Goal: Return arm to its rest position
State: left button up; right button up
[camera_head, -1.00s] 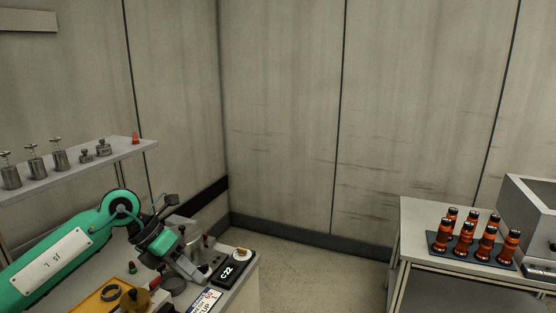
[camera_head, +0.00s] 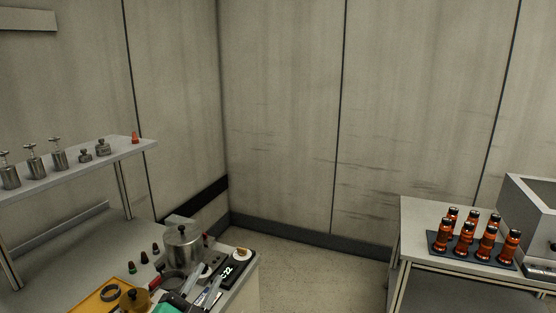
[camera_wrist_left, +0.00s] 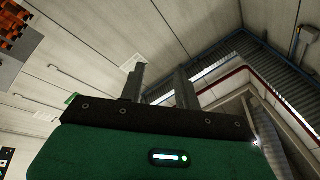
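My left gripper (camera_head: 196,288) is low at the bottom edge of the head view, in front of the metal pot (camera_head: 183,249) on the left bench. That camera looks up toward walls and ceiling. My right arm and gripper are not in view.
The left bench holds a yellow tray (camera_head: 84,305), a brass-coloured pot (camera_head: 134,300), small dark bottles (camera_head: 144,257) and a C-22 block (camera_head: 228,270). A shelf (camera_head: 115,149) with metal weights stands above. Orange bottles (camera_head: 464,240) stand on the right table. The floor between is clear.

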pick_arm(q)
jog(key=s+a+f+n+g+y, duration=0.4)
jog(key=s+f, duration=0.1)
jog(key=f, duration=0.4)
jog(key=s+a+f+n+g+y, duration=0.3)
jog(key=s+f+n+g, duration=0.15)
jog(key=f, duration=0.35)
jog(key=s+a+f+n+g, duration=0.1)
jog(key=s+f+g, duration=0.35)
jog(key=s, duration=0.45)
jog(key=s+f+n+g, duration=0.2)
jog(key=s+f+g, duration=0.3)
jog(key=s, duration=0.4)
notch_tip(320, 180, down, 34)
jog(key=s+b, duration=0.1)
jog(key=b, duration=0.1)
jog(key=s+a+f+g+b, duration=0.1)
jog(key=s+a+f+b, duration=0.1)
jog(key=s+f, duration=1.7)
notch_tip(320, 180, down, 3)
jog(key=shift+s+a+f+m, duration=0.1)
jog(key=shift+s+a+m, duration=0.3)
jog(key=shift+a, duration=0.3)
